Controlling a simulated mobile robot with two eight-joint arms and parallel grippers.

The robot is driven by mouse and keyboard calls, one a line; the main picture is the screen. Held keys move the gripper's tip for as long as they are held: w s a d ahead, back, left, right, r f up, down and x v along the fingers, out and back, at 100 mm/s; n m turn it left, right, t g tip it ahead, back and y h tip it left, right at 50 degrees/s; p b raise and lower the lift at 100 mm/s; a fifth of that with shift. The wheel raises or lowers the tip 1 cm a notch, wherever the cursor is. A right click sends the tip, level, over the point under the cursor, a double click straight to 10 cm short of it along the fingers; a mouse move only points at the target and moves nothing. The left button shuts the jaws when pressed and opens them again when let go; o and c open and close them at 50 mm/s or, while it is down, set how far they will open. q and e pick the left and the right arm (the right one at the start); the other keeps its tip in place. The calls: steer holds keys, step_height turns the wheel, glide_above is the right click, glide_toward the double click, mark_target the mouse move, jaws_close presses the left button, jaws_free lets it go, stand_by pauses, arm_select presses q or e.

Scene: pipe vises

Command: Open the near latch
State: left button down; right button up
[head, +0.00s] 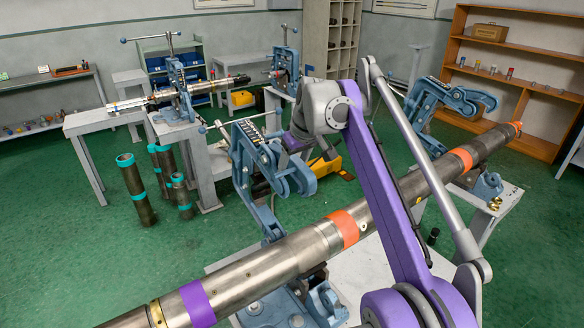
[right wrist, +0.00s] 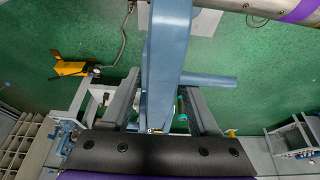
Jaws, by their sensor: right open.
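The near blue pipe vise (head: 268,165) stands behind the long steel pipe (head: 270,262), its hinged arm swung up and clear of the pipe. A thin handle bar sticks out left from its top. My right gripper (head: 291,142) is at the right side of this raised arm, its fingers mostly hidden in the head view. In the right wrist view, my right gripper (right wrist: 164,92) is open, with one finger on each side of the blue vise arm (right wrist: 168,45). I cannot tell whether the fingers touch it. My left gripper is out of view.
The far blue vise (head: 440,95) also has its arm raised beside the pipe. A work table (head: 370,290) stands below. Benches with other vises (head: 180,92) are behind on the left. A yellow tool (right wrist: 75,66) lies on the green floor, with open floor at left.

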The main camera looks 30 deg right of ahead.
steer(key=shift+c, duration=0.2)
jaws_close()
stand_by(1.2)
